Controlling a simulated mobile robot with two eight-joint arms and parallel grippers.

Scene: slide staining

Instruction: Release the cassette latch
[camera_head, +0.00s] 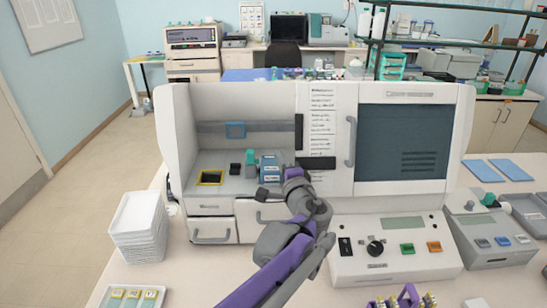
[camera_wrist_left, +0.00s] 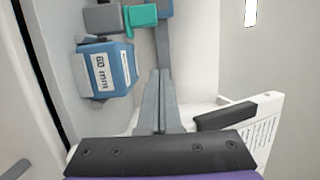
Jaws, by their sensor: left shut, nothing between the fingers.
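A blue cassette (camera_head: 270,166) with a white label sits inside the open left bay of the white staining machine (camera_head: 175,130). In the left wrist view the blue cassette (camera_wrist_left: 108,72) carries "60 min" lettering. A teal piece (camera_head: 250,160) stands just left of the cassette; in the wrist view the teal piece (camera_wrist_left: 141,17) adjoins a grey block (camera_wrist_left: 102,18). My left gripper (camera_wrist_left: 160,72) is shut and empty, its fingers beside the cassette with a gap between. In the head view my left gripper (camera_head: 292,174) is at the bay's right side, its fingertips not clear.
A black bar (camera_head: 316,163) on the open white door panel (camera_head: 322,120) is close to my left gripper. A yellow-framed slot (camera_head: 210,177) lies at the bay's left. White trays (camera_head: 140,220) are stacked left of the machine. A control box (camera_head: 395,250) stands in front.

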